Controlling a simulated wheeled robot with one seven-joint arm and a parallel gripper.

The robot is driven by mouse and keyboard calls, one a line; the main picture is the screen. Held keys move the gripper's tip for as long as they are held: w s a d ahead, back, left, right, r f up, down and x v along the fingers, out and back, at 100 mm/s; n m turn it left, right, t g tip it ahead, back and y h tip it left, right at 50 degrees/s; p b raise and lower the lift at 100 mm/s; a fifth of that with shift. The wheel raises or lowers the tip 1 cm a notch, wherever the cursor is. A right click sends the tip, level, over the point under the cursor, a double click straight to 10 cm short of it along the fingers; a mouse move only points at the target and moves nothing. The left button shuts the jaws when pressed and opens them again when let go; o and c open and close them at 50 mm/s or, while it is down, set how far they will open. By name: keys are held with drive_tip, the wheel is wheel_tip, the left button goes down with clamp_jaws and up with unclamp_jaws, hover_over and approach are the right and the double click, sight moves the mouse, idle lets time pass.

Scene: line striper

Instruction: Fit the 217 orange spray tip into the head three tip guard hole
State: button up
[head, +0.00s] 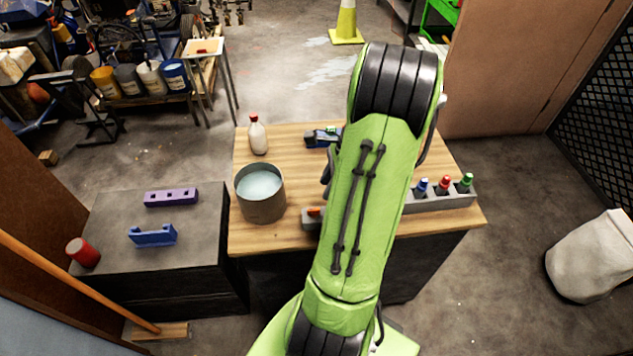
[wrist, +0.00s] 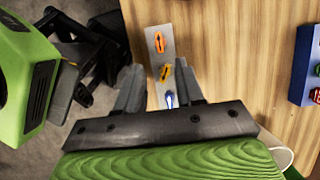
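In the wrist view, my gripper (wrist: 161,80) is open, its fingers on either side of a grey holder strip (wrist: 152,20). An orange tip (wrist: 158,42) sits near the strip's far end. A yellow-orange tip (wrist: 166,72) and a blue tip (wrist: 169,99) sit nearer, in the gap between the fingers as seen here; contact is not visible. In the head view, my arm hides the gripper; an orange tip (head: 314,212) shows left of it. A blue block (wrist: 303,65) with red and green pieces is at the wrist view's right; its holes and the tip numbers are unreadable.
On the wooden table (head: 290,140) stand a grey pot of liquid (head: 262,205), a white bottle (head: 257,137) and a grey rack (head: 440,203) with blue, red and green tips. A cabinet at left bears a purple holed bar (head: 171,197), blue bracket (head: 153,236) and red cylinder (head: 83,253).

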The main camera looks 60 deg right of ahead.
sight(315, 209)
drive_tip(key=b+x, duration=0.8)
drive_tip(key=x, duration=0.2)
drive_tip(key=shift+s, duration=0.1)
drive_tip(key=shift+r, duration=0.1)
drive_tip(key=shift+r, duration=0.1)
idle(0.4)
clamp_jaws()
